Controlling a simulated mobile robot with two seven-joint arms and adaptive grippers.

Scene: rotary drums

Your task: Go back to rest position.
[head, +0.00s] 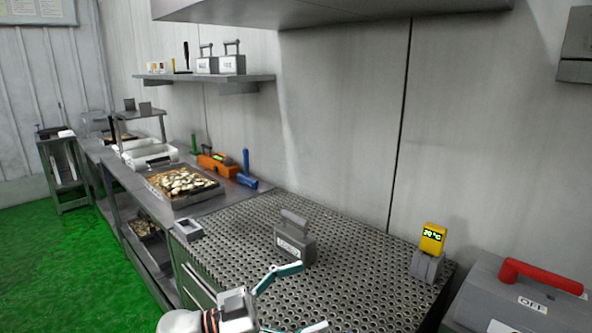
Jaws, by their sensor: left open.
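My left gripper (313,295) comes in at the bottom middle of the head view, over the near edge of the perforated metal table (350,279). Its two teal-edged fingers are spread apart with nothing between them. The lower finger is partly cut off by the frame's bottom edge. A grey weight with a handle (295,243) stands on the table just beyond the upper finger. I cannot tell whether the finger touches it. My right gripper is not in view.
A yellow thermometer reading 29 °C (432,239) stands at the table's right. A grey box with a red handle (524,297) is at the lower right. A tray of pale pieces (181,184), orange and blue tools sit further left. Green floor (70,262) is clear.

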